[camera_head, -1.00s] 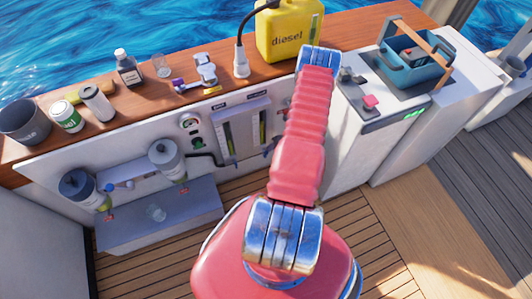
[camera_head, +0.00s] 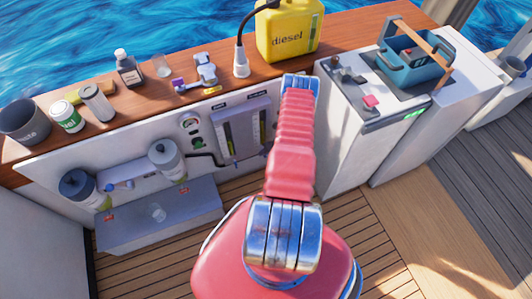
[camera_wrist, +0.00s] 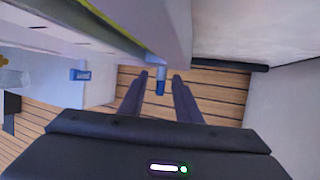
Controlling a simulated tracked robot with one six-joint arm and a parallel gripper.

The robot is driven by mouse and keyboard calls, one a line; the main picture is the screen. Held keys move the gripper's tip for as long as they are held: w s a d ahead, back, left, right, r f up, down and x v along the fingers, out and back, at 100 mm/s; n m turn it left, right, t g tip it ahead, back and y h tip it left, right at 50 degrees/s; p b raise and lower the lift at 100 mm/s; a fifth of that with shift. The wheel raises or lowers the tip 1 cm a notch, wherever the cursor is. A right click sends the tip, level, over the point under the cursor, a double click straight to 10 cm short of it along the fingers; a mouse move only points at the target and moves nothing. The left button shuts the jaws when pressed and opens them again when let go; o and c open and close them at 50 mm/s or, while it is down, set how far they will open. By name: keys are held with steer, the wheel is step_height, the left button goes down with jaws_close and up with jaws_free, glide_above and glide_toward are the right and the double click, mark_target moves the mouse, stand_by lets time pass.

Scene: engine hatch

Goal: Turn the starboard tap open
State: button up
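Two small blue-handled taps sit under the sight gauges on the cabinet front. In the wrist view one blue tap (camera_wrist: 160,86), seemingly the starboard one, hangs between and slightly past the tips of my gripper (camera_wrist: 160,77). The two dark fingers are apart, with a gap on each side of the tap. The other blue tap (camera_wrist: 80,74) is to the left, clear of the fingers. In the head view the left tap (camera_head: 236,163) shows below its gauge; my arm hides my gripper.
The gauge panel (camera_head: 243,127) is close beside my gripper. Filter canisters (camera_head: 167,158) are at left. A yellow diesel can (camera_head: 289,30) and small items stand on the wooden counter (camera_head: 215,92). A white console (camera_head: 345,135) is at right. The plank floor is clear.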

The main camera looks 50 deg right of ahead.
steer(key=shift+c, duration=0.2)
jaws_close()
steer(key=shift+w+r+g+h, duration=0.1)
steer(key=shift+w+g+h, duration=0.2)
steer(key=shift+h, duration=0.25)
steer(key=shift+w+r+g+h, duration=0.15)
steer(key=shift+g+h, duration=0.15)
steer(key=shift+h, duration=0.25)
stand_by(0.5)
steer(key=shift+a+f+n+g+h, duration=0.1)
steer(key=shift+a+n+g+h, duration=0.15)
steer(key=shift+n+g+h, duration=0.25)
stand_by(0.5)
steer(key=shift+o, duration=0.2)
jaws_free()
steer(key=shift+s+f, duration=0.1)
steer(key=shift+s, duration=0.1)
steer(key=shift+s, duration=0.1)
